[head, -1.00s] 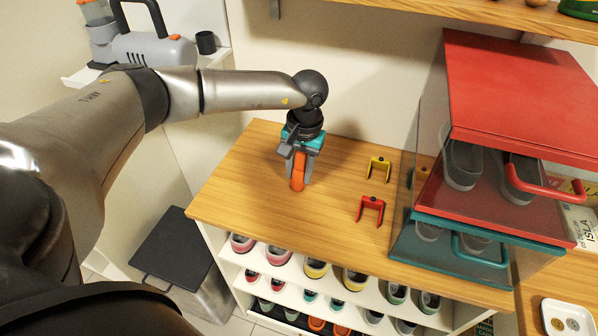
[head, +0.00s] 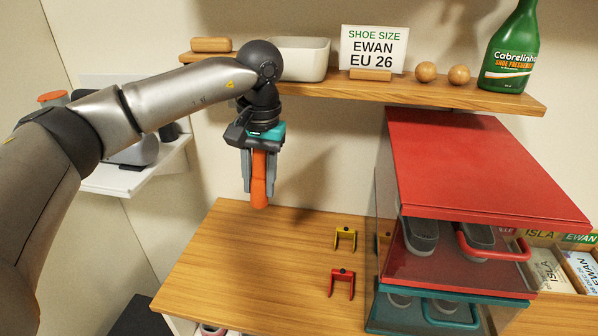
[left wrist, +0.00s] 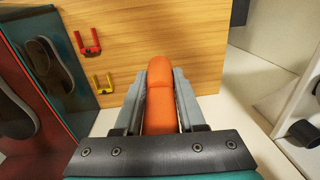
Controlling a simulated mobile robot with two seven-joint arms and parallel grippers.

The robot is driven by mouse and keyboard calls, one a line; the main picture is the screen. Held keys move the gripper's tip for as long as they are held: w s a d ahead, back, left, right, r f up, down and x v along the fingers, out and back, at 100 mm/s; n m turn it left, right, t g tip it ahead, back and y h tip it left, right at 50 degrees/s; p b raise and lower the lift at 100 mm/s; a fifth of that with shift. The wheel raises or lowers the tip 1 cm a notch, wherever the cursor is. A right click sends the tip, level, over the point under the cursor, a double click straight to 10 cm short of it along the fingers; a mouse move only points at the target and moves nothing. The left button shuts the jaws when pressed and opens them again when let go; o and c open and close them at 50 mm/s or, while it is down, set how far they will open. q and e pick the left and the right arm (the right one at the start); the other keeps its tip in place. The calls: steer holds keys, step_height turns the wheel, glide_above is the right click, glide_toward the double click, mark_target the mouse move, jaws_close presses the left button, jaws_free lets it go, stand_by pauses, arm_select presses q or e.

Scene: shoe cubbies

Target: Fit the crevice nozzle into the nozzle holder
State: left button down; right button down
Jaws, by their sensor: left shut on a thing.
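My left gripper (head: 259,190) is shut on the orange crevice nozzle (head: 259,172). The nozzle hangs roughly upright, tip down, in the air above the back left of the wooden bench top (head: 225,270). In the left wrist view the nozzle (left wrist: 161,95) lies between both fingers and points away from the camera. A yellow U-shaped clip (head: 345,238) and a red U-shaped clip (head: 342,283) are on the bench to the right, apart from the nozzle. I cannot tell for sure which thing is the nozzle holder. My right gripper is not in view.
A red-topped shoe case (head: 475,160) over a teal one (head: 400,316) stands right of the clips. A wall shelf (head: 430,95) with a white bin (head: 300,58), a sign and a green bottle is close behind the gripper. The bench's left part is clear.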

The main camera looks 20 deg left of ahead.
arm_select(q)
steer(key=shift+d+r, duration=0.1)
steer(key=shift+r, duration=0.1)
steer(key=s+d+f+m+b, duration=0.1)
steer(key=s+d+f, duration=0.1)
steer(key=s+d, duration=0.3)
steer(key=s+d+f+m, duration=0.1)
steer(key=s+d+f, duration=0.2)
steer(key=s+d, duration=0.3)
steer(key=shift+d+f+m+b, duration=0.25)
steer(key=shift+d+m+b, duration=0.1)
steer(key=shift+d, duration=0.2)
steer(key=shift+a, duration=0.15)
